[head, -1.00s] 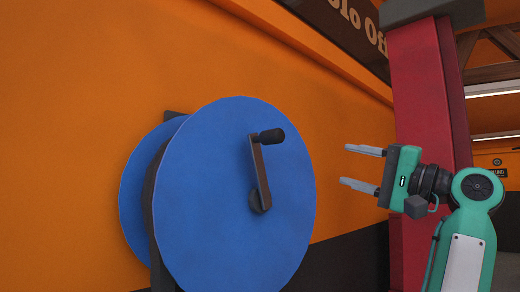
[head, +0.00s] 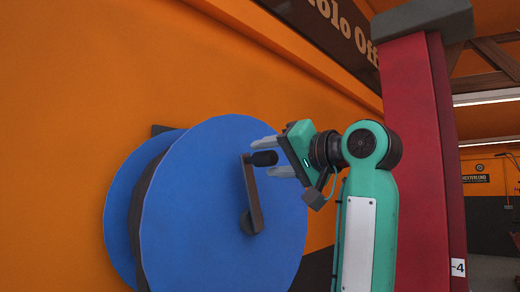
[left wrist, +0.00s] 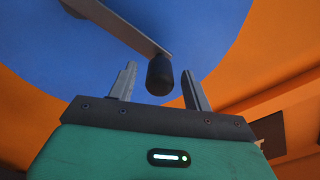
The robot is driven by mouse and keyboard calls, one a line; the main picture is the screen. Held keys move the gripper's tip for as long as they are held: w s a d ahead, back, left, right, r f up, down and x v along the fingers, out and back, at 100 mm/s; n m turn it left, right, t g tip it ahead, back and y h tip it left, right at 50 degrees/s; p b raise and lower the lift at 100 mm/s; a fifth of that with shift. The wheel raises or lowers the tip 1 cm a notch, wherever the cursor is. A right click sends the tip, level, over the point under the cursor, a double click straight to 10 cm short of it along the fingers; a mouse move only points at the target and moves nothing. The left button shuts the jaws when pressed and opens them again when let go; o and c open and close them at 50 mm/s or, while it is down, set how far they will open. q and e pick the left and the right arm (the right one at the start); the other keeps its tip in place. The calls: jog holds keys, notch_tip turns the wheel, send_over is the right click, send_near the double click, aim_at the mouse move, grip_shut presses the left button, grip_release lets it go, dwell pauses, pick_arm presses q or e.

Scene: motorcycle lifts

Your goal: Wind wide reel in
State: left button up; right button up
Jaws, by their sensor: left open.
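The wide reel (head: 195,210) is a pair of blue discs mounted by the orange wall. A dark crank arm (head: 253,195) is on its front disc and points up, with a black knob (head: 264,158) at its upper end. My left gripper (head: 264,157) is open, with its two grey fingers on either side of the knob, one above and one below in the head view. In the left wrist view the knob (left wrist: 159,75) stands between the open fingers, apart from both. The crank arm (left wrist: 125,28) runs up left from it over the blue disc. My right gripper is not in view.
The orange wall (head: 90,80) runs behind the reel. A red column (head: 425,150) with a grey top stands to the right, behind my left arm. A dark sign with lettering (head: 340,30) is high on the wall. Open floor shows at the far right.

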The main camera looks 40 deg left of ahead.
pick_arm(q)
jog(key=shift+w+a+p, duration=0.15)
jog(key=shift+a+p, duration=0.25)
jog(key=shift+a, duration=1.1)
grip_shut()
jog(key=shift+w, duration=0.1)
jog(key=shift+w+d+r+m, duration=0.1)
jog(key=shift+w+r+m, duration=0.05)
jog(key=shift+w+m, duration=0.4)
jog(key=shift+w+d+r+m, duration=0.1)
jog(key=shift+w+m, duration=0.35)
jog(key=shift+w, duration=0.05)
jog(key=shift+w+d+f+m+p, duration=0.1)
jog(key=shift+w+f+m+p, duration=0.1)
jog(key=shift+w+m, duration=0.75)
jog(key=shift+w+d+f+m+p, duration=0.1)
jog(key=shift+w+m+p, duration=0.15)
jog(key=shift+w+m, duration=0.6)
jog(key=shift+w+f+m+p, duration=0.1)
jog(key=shift+w+m+p, duration=0.1)
jog(key=shift+w+m, duration=0.75)
